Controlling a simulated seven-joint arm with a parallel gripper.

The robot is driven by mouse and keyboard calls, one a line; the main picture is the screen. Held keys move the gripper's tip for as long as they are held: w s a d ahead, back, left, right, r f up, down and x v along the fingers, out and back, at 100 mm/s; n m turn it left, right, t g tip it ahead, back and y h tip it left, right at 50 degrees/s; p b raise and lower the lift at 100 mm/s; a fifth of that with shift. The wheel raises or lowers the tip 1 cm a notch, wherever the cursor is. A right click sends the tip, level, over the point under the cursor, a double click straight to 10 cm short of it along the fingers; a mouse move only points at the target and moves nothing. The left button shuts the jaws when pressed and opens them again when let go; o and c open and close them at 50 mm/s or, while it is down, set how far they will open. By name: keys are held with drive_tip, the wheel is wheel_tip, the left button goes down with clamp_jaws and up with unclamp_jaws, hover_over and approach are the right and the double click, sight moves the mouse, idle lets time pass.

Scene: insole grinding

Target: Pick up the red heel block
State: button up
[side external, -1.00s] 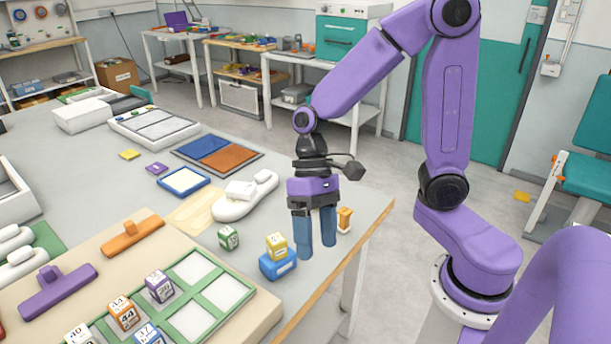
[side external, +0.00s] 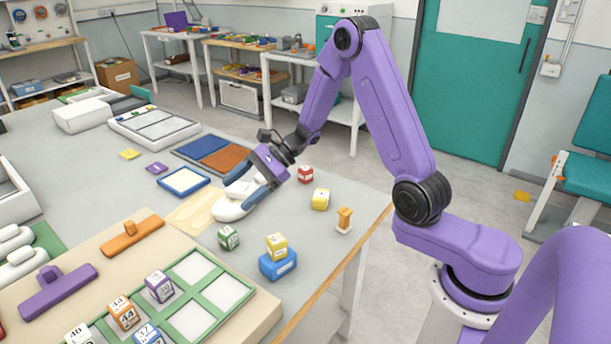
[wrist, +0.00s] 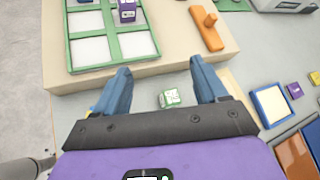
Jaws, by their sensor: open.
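The red heel block (side external: 305,174) is a small red cube with a white label. It sits on the grey table toward the back right, behind a yellow cube, in the side view. My gripper (side external: 236,194) has blue fingers and is tilted, its fingers pointing left and down over the white shoe-shaped form. It is left of the red block and apart from it. In the wrist view my gripper (wrist: 160,78) is open and empty, with a green cube (wrist: 169,98) seen between its fingers. The red block is not in the wrist view.
A yellow cube (side external: 320,199) stands just in front of the red block. The white form (side external: 232,210) is below my fingers. A yellow cube sits on a blue block (side external: 278,264) in front.

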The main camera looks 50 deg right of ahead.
drive_tip(key=w+d+f+m+t+h, duration=0.2)
drive_tip(key=w+d+m+t, duration=0.2)
drive_tip(key=d+m, duration=0.3)
drive_tip(key=m+t+h, duration=0.4)
drive_tip(key=m+h, duration=0.8)
drive_tip(key=m, duration=0.1)
approach(302, 170)
drive_tip(key=x, duration=0.4)
drive_tip(key=d+x, duration=0.1)
drive_tip(key=x, duration=0.3)
drive_tip(key=s+f+x, duration=0.1)
drive_tip(key=x, duration=0.4)
drive_tip(key=shift+w+d, duration=0.1)
drive_tip(key=shift+d, duration=0.3)
drive_tip(key=c, duration=1.1)
